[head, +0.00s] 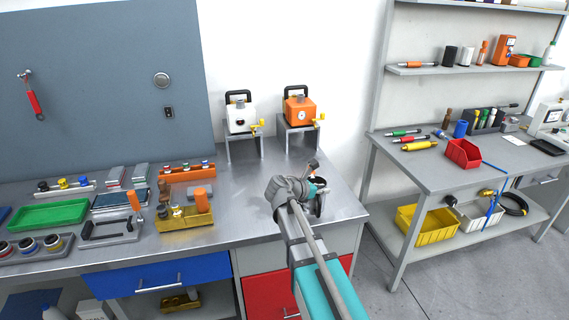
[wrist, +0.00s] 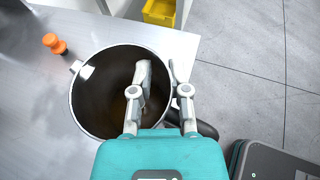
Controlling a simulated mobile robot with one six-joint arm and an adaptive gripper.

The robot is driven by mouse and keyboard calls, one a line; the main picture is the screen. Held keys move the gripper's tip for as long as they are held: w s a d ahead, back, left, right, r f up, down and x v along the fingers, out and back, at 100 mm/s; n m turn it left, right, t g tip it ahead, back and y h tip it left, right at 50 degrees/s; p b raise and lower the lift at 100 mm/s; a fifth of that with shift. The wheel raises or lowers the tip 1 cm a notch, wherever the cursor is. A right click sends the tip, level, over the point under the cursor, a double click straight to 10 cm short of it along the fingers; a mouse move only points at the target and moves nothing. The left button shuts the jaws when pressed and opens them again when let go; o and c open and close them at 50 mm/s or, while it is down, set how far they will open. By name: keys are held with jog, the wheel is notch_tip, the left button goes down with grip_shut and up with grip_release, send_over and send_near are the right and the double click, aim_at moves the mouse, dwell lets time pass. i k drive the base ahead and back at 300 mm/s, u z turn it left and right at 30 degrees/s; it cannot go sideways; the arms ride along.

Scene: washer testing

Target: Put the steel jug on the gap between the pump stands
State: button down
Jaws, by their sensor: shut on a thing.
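The steel jug (wrist: 100,100) is a round vessel with a dark inside, seen from above in the wrist view. My gripper (wrist: 158,80) is shut on its rim, with one finger inside the jug and the other outside. In the head view the jug (head: 319,182) is at the right end of the steel bench, partly hidden by my gripper (head: 310,187). I cannot tell whether it touches the bench. Two grey pump stands stand at the back: the left one (head: 231,149) bears a white pump (head: 240,117), the right one (head: 283,137) an orange pump (head: 299,110). A narrow strip of bench (head: 273,150) shows between them.
A small orange-topped item (wrist: 54,43) stands beside the jug. The bench top before the stands looks clear. A second bench (head: 440,172) stands to the right across a floor gap.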

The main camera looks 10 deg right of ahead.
aim_at(282, 165)
jog(key=z, duration=1.45)
jog(key=i, duration=0.6)
jog(key=u, duration=0.95)
